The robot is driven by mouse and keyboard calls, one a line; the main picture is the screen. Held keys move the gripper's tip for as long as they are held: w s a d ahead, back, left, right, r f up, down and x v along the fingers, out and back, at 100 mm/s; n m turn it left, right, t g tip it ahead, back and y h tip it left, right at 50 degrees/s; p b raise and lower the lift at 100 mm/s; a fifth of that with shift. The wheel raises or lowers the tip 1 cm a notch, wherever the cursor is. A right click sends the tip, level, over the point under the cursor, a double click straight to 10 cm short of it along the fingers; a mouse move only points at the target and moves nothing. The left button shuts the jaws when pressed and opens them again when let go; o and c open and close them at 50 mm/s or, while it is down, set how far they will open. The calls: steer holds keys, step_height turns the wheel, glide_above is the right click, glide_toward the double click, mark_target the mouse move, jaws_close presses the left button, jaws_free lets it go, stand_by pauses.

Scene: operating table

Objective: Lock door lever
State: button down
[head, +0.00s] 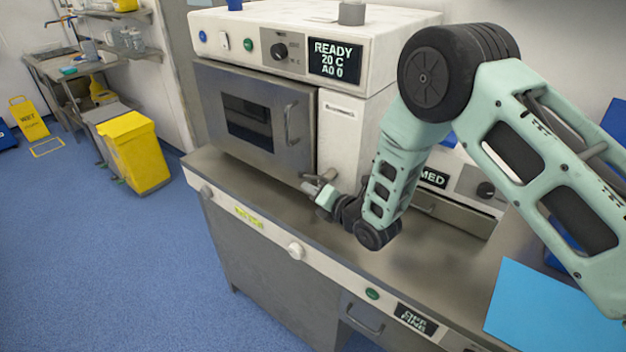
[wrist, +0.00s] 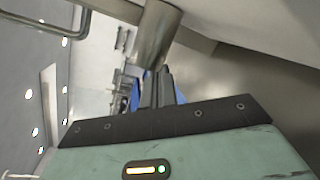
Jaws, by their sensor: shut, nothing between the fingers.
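The grey door (head: 255,115) of the white steriliser has a dark window and a bar handle (head: 291,122); it looks shut. The door lever (head: 312,181), a short metal piece, is by the door's lower right corner. In the wrist view the lever (wrist: 156,36) is a thick metal cylinder just beyond my fingertips. My gripper (head: 322,190) is at the lever, low in front of the machine. In the wrist view my gripper (wrist: 157,76) has its fingers together with nothing between them. The tips are at or very near the lever's end; I cannot tell whether they touch.
The steel worktop (head: 240,178) is bare in front of the door. A second unit with a MED display (head: 432,178) stands behind my arm. A blue sheet (head: 545,308) lies at the right. A yellow bin (head: 135,150) stands on the floor.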

steer(key=shift+w+d+r, duration=0.15)
steer(key=shift+w+r, duration=0.05)
steer(key=shift+w, duration=0.1)
steer(key=shift+f+b, duration=0.1)
steer(key=shift+b, duration=0.25)
